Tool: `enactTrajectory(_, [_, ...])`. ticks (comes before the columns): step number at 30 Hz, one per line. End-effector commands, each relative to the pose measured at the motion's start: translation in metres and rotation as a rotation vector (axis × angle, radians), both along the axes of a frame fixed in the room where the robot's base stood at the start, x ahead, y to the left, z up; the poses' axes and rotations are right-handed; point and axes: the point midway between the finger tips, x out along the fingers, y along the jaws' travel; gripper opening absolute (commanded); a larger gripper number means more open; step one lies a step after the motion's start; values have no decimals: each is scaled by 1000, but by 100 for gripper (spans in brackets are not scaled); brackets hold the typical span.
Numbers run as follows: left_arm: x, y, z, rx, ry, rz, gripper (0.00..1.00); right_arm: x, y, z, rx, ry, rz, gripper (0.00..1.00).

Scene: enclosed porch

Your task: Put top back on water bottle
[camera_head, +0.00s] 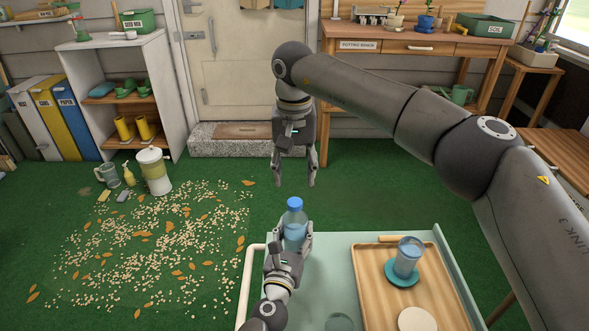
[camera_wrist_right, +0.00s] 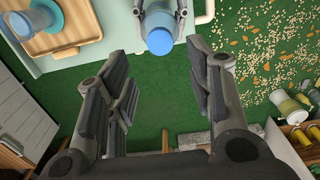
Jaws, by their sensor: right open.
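The water bottle (camera_head: 295,233) is clear and bluish and stands upright near the far edge of the pale green table. Its blue top (camera_head: 295,203) sits on its mouth; whether it is fully screwed on I cannot tell. My left gripper (camera_head: 292,240) is shut around the bottle's body from the near side. My right gripper (camera_head: 295,183) is open and empty, pointing down a little beyond and above the top. In the right wrist view the blue top (camera_wrist_right: 159,41) shows beyond the open fingers, with the left gripper's fingers on both sides of the bottle.
A wooden tray (camera_head: 367,290) on the green table (camera_head: 320,285) holds a glass on a teal coaster (camera_head: 402,280) and a pale disc (camera_head: 417,320). A potting bench (camera_head: 400,45) stands behind. Spilled seed and leaves (camera_head: 160,245) lie on the floor at left, beside a dispenser jug (camera_head: 154,172).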

Motion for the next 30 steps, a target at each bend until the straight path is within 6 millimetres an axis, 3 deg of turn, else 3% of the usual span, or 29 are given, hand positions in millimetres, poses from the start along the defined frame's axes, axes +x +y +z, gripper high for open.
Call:
enactTrajectory(5, [0, 0, -1, -1, 1, 0, 0, 0, -1, -13, -1, 3, -1, 48])
enactTrajectory(18, [0, 0, -1, -1, 1, 0, 0, 0, -1, -74, 0, 2, -2, 48])
enactTrajectory(30, [0, 0, -1, -1, 1, 0, 0, 0, -1, -80, 0, 0, -2, 48])
